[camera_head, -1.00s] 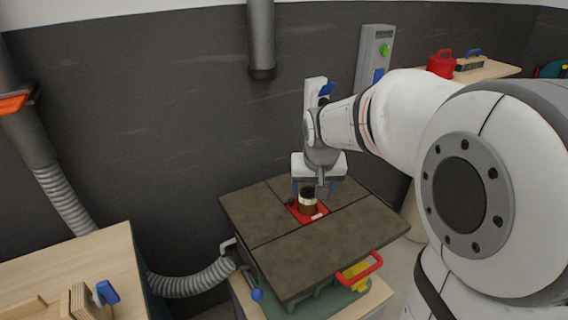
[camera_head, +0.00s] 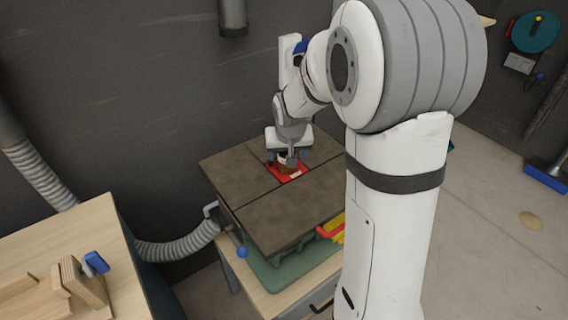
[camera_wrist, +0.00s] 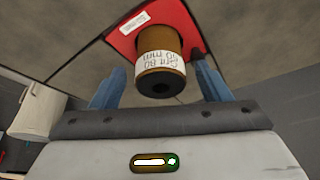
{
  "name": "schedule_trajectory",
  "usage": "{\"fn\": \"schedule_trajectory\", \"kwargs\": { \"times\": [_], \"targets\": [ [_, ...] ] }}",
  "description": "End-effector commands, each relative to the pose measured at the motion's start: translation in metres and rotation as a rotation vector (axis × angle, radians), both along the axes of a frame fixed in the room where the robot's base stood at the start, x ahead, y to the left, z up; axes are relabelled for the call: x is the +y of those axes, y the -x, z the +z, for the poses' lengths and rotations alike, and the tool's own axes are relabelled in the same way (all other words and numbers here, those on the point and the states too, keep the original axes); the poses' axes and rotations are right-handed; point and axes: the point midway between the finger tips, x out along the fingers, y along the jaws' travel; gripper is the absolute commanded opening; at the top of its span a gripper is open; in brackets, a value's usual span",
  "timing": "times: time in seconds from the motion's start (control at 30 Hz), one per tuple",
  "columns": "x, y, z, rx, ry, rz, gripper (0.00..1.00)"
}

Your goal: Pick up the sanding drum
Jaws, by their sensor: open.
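The sanding drum (camera_wrist: 160,62) is a brown cylinder with a dark end, a hole in its middle and a printed pale label. It stands on a red plate (camera_wrist: 121,42) set in the table. In the head view the drum (camera_head: 285,169) is partly hidden by my gripper (camera_head: 290,157). In the wrist view my gripper (camera_wrist: 158,76) is open, with its blue fingers on either side of the drum. A gap shows on the left; on the right the finger is close, and I cannot tell if it touches.
The red plate lies in a dark machine table (camera_head: 285,217) with a grooved top. A wooden bench (camera_head: 95,240) with a blue-handled wooden block (camera_head: 80,282) stands at left. A grey hose (camera_head: 175,252) runs between them. Open floor (camera_head: 500,260) lies at right.

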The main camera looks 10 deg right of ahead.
Motion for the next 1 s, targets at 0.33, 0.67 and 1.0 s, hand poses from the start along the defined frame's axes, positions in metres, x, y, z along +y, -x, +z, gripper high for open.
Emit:
{"fn": "schedule_trajectory", "kwargs": {
  "times": [0.33, 0.67, 1.0],
  "targets": [
    [0.0005, 0.0001, 0.0004, 0.0, 0.0, 0.001, 0.47],
    [0.0009, 0.0001, 0.0005, 0.0, 0.0, 0.002, 0.2],
    [0.0012, -0.0009, 0.0086, -0.005, 0.0, 0.002, 0.18]
  ]
}}
